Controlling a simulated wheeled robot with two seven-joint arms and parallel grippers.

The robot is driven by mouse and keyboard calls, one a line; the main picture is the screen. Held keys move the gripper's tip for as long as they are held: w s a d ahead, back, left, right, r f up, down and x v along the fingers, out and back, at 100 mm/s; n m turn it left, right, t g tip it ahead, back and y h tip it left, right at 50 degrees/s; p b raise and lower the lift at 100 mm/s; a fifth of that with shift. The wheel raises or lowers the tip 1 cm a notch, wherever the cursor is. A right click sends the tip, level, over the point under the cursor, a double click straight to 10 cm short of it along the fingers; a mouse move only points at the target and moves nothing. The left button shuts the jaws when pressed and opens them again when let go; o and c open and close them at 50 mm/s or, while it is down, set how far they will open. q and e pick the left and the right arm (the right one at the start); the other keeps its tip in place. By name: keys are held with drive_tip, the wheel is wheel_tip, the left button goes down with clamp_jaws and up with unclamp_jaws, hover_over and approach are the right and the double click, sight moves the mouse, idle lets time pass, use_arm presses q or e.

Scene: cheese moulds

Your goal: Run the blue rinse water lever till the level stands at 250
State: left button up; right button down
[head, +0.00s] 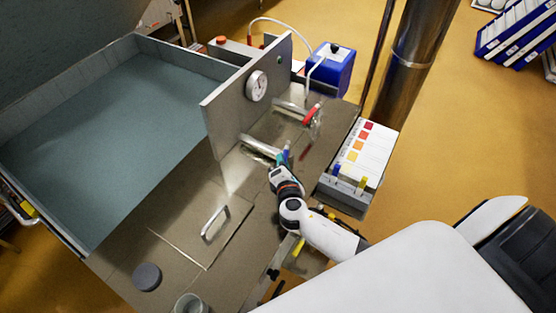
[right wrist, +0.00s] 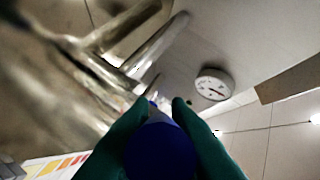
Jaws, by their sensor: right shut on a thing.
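The blue rinse water lever (head: 287,152) is at the end of a metal tap pipe that comes out of the grey upright panel (head: 222,120). My right gripper (head: 281,163) is on this lever. In the right wrist view its two dark green fingers are closed around the rounded blue lever end (right wrist: 160,152). My left gripper is not in view. A round white dial (head: 256,86) is on the panel, and it also shows in the right wrist view (right wrist: 213,84). Its figures are too small to read. No level mark of 250 can be made out.
A second tap with a red lever (head: 311,115) stands behind the blue one. A grey rack with a colour chart (head: 362,150) is right of my gripper. A large grey-blue vat (head: 110,130) fills the left. A hatch handle (head: 215,222) and a dark puck (head: 147,276) are in front.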

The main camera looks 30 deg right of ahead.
drive_tip(key=n+y, duration=0.1)
drive_tip(key=s+d+n+y+b, duration=0.1)
drive_tip(key=y, duration=0.1)
drive_tip(key=shift+d+f+n+t, duration=0.2)
drive_tip(key=shift+d+n+t, duration=0.1)
drive_tip(key=shift+t, duration=0.1)
drive_tip(key=shift+s+d+n+y+b, duration=0.15)
drive_tip(key=shift+d+n+y+b, duration=0.15)
drive_tip(key=shift+n+y+b, duration=0.45)
drive_tip(key=shift+s+d+n+y+b, duration=0.15)
drive_tip(key=shift+d+n+y+b, duration=0.25)
drive_tip(key=shift+y, duration=0.65)
drive_tip(key=shift+r, duration=0.1)
drive_tip(key=c, duration=1.4)
unclamp_jaws()
drive_tip(key=shift+o, duration=0.2)
drive_tip(key=b+v, duration=0.2)
drive_tip(key=v, duration=1)
drive_tip(key=shift+b, duration=0.4)
